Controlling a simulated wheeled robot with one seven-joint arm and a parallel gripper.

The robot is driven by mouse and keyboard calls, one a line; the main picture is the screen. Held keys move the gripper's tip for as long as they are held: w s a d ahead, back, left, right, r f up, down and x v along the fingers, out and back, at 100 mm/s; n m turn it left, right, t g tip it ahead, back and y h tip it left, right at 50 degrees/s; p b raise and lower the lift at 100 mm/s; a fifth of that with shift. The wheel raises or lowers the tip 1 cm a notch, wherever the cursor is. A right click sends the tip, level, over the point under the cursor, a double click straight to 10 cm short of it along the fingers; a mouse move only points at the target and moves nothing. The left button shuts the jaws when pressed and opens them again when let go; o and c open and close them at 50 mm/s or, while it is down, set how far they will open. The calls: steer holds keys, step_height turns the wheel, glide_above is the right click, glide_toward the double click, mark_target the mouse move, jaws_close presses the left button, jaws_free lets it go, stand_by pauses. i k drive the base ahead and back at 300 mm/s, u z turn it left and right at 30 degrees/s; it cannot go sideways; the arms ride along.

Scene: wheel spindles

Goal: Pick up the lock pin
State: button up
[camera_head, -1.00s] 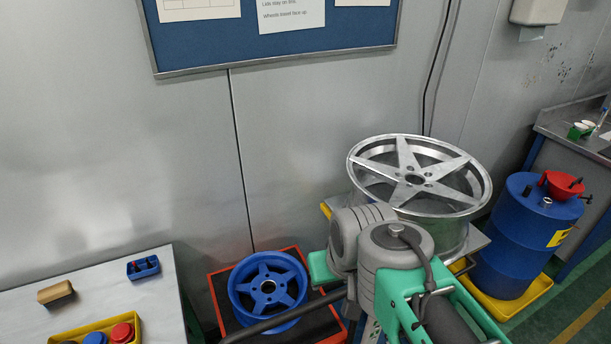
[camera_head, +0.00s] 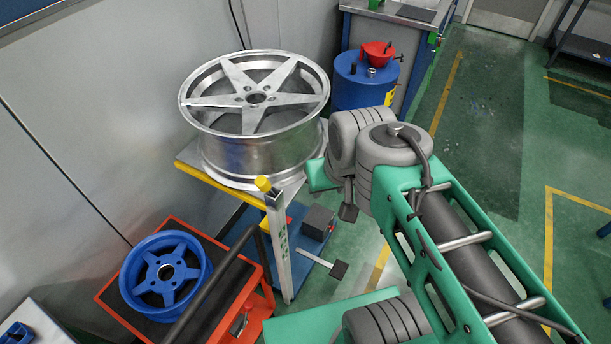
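I cannot pick out a lock pin with certainty in the head view. A large silver five-spoke wheel (camera_head: 256,98) lies face up on a stand with a yellow edge (camera_head: 222,186). A smaller blue wheel (camera_head: 166,275) lies on a red cart (camera_head: 115,297) at lower left. Small dark upright pieces stand beside a red funnel (camera_head: 377,54) on a blue drum (camera_head: 362,82), too small to identify. My green and grey arm crosses the right half of the picture. My gripper and its fingers do not show.
A grey box (camera_head: 318,222) sits low on blue framework. A workbench edge (camera_head: 398,14) is behind the drum. Green floor (camera_head: 505,110) at the right looks mostly clear.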

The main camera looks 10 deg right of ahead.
mark_target(262, 182)
steer(key=i, duration=0.35)
steer(key=u, duration=3.55)
steer(key=k, duration=1.55)
steer(key=u, duration=0.75)
